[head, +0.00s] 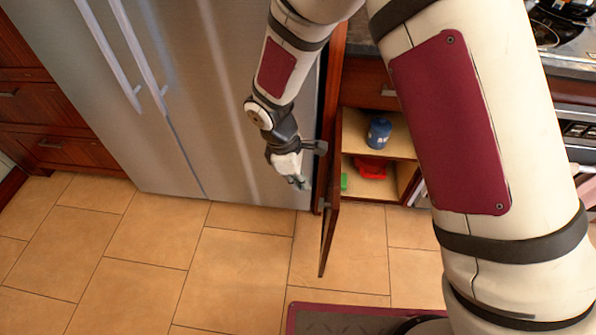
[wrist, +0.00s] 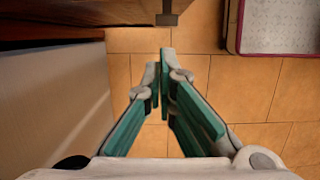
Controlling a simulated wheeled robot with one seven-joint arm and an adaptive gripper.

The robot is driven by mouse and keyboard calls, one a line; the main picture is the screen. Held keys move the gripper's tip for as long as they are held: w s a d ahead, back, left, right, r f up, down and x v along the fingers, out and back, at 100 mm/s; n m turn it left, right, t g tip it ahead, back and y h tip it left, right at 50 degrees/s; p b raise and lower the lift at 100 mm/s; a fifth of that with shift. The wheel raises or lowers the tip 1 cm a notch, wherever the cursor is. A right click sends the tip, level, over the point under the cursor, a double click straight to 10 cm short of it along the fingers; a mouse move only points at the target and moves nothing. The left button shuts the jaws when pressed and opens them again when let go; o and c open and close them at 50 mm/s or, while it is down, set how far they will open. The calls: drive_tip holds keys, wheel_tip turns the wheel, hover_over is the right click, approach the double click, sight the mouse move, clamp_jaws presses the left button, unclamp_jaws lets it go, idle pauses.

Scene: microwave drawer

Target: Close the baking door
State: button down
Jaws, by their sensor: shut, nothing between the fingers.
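The wooden cabinet door (head: 329,205) stands swung wide open, seen nearly edge-on in the head view. Its top edge (wrist: 125,11) shows across the top of the wrist view, with a small handle (wrist: 167,13) on it. My gripper (head: 298,184) hangs to the left of the door, between it and the fridge, fingers pointing down. In the wrist view the green-padded fingers (wrist: 162,64) meet at their tips, shut and empty. The gripper appears apart from the door. The open cabinet (head: 379,157) shows to the right of the door, partly hidden by my arm.
A steel fridge (head: 190,100) stands close at left and also fills the left of the wrist view (wrist: 50,105). A blue container (head: 378,132), a red item (head: 371,169) and a green item (head: 343,182) sit in the cabinet.

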sight(323, 200)
drive_tip(key=shift+s+d+f, duration=0.1)
drive_tip(key=shift+d+f, duration=0.45)
drive_tip(key=shift+d, duration=0.25)
drive_tip(key=shift+w+d+f, duration=0.1)
drive_tip(key=shift+d+f, duration=0.4)
drive_tip(key=shift+d, duration=0.3)
drive_tip(key=shift+s+d+f, duration=0.1)
drive_tip(key=shift+d+f, duration=0.45)
drive_tip(key=shift+d, duration=0.25)
drive_tip(key=shift+d, duration=0.15)
